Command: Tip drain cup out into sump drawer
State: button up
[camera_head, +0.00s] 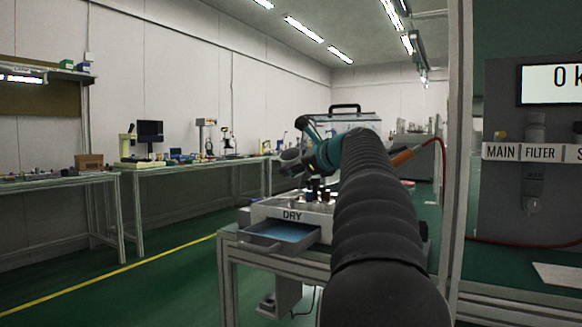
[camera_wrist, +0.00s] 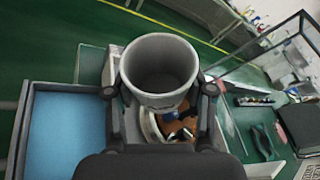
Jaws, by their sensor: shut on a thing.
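My gripper (camera_wrist: 160,88) is shut on a grey, round drain cup (camera_wrist: 160,62), one finger on each side. The wrist view looks into its mouth; no contents can be made out. In the head view the cup (camera_head: 290,155) is held above the bench unit, and my arm hides part of the gripper. An open drawer (camera_head: 282,246) with a blue floor sits below, at the front of a unit (camera_head: 312,214) marked DRY. The drawer (camera_wrist: 30,120) is left of the cup in the wrist view. I see no drawer marked sump.
Small bottles and parts (camera_head: 318,192) stand on the unit. Brown and blue items (camera_wrist: 180,127) lie below the cup. Pliers (camera_wrist: 262,140) and a dark block (camera_wrist: 300,124) lie to the right. A post (camera_head: 459,150) stands right of my arm. Green floor is clear at left.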

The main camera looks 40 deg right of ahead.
aim_at(295, 153)
jog(key=p, duration=0.1)
jog(key=r+m+p, duration=0.1)
jog(key=p, duration=0.1)
jog(key=shift+d+r+g+y, duration=0.25)
jog(key=shift+d+g+y, duration=0.05)
jog(key=m+p, duration=0.1)
jog(key=p, duration=0.2)
jog(key=r+m+g+y+p, duration=0.1)
jog(key=p, duration=0.2)
jog(key=shift+w+d+r+m+p, duration=0.15)
jog(key=shift+w+d+m+p, duration=0.05)
jog(key=shift+d+m+p, duration=0.1)
jog(key=shift+d+r+m+g+y+p, duration=0.15)
jog(key=shift+m+g+y+p, duration=0.25)
jog(key=shift+p, duration=0.6)
